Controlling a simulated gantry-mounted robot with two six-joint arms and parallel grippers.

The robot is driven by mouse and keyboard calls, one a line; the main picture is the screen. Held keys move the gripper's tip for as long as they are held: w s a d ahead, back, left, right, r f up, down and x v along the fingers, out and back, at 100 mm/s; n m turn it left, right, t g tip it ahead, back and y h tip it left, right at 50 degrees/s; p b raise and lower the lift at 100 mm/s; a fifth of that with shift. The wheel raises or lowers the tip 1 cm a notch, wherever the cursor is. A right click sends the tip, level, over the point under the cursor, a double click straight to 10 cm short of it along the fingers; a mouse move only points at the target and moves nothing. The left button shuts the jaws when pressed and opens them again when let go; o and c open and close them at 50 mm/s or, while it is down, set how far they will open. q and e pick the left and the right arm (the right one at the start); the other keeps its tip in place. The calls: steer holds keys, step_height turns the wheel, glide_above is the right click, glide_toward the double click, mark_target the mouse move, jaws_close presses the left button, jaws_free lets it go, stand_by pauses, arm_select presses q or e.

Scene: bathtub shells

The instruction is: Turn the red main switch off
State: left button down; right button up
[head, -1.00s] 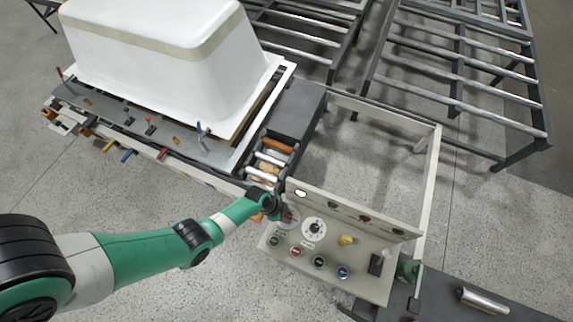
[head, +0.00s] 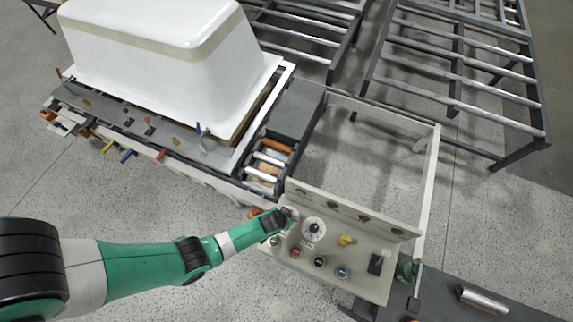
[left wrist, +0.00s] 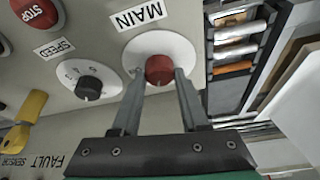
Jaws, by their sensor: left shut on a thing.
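The red main switch (left wrist: 159,70) is a round knob on a white disc (left wrist: 178,48), below the MAIN label (left wrist: 138,15) in the left wrist view. My left gripper (left wrist: 158,78) is shut on the knob, one finger on each side of it. In the head view the left gripper (head: 288,216) is at the upper left corner of the control panel (head: 330,246); there the switch is mostly hidden by it. The knob's exact on or off position cannot be told. My right gripper is not in view.
A white bathtub shell (head: 160,60) sits on the conveyor at the upper left. Roller frames (head: 450,80) stand behind.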

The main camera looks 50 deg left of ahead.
arm_select(q)
steer(key=n+y, duration=0.1)
steer(key=n, duration=0.1)
steer(key=n+g+b, duration=0.1)
steer(key=n, duration=0.2)
steer(key=shift+d+y, duration=0.1)
steer(key=shift+y, duration=0.3)
steer(key=shift+c, duration=2.1)
jaws_free()
